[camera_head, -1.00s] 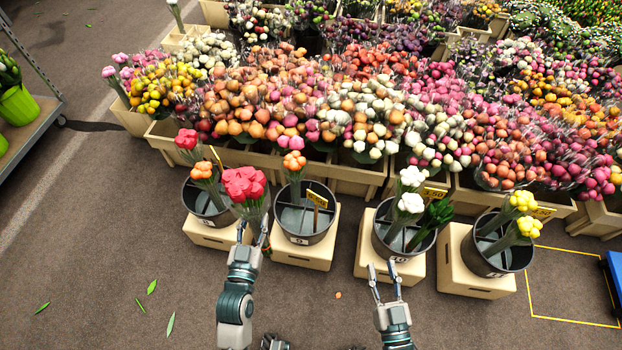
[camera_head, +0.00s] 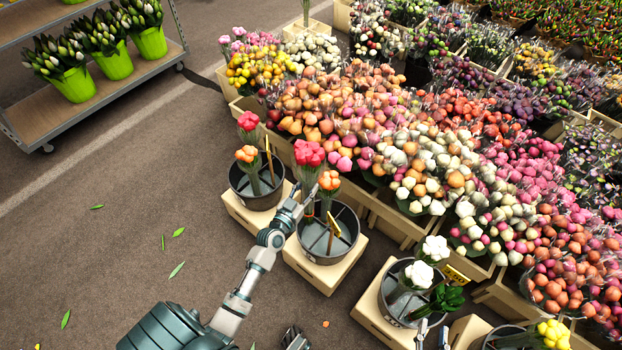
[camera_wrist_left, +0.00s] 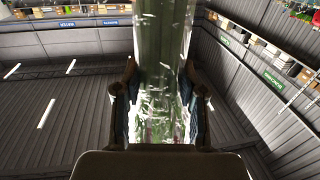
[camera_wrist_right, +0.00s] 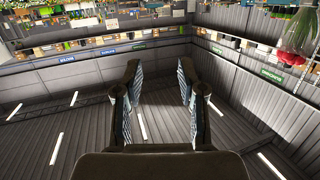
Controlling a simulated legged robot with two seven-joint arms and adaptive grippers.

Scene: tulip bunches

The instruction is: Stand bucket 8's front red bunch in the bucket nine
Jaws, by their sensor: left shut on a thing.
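In the head view, my left gripper (camera_head: 309,201) is shut on the wrapped stems of a red bunch (camera_head: 309,154). The left wrist view shows its clear sleeve (camera_wrist_left: 162,70) between the fingers. The bunch is upright at the back left of the second bucket (camera_head: 348,252), which I take as bucket nine. My gripper hides its foot, so I cannot tell whether it touches the bucket's floor. An orange bunch (camera_head: 330,182) stands close to its right. The left bucket (camera_head: 243,194), probably bucket 8, holds another red bunch and an orange one. My right gripper (camera_head: 433,333) is open and empty.
A yellow price sign (camera_head: 333,222) stands in the second bucket. A bucket with white bunches (camera_head: 390,310) and one with yellow flowers (camera_head: 553,334) are to the right. Crates of packed flowers lie behind. A trolley (camera_head: 110,85) is at upper left.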

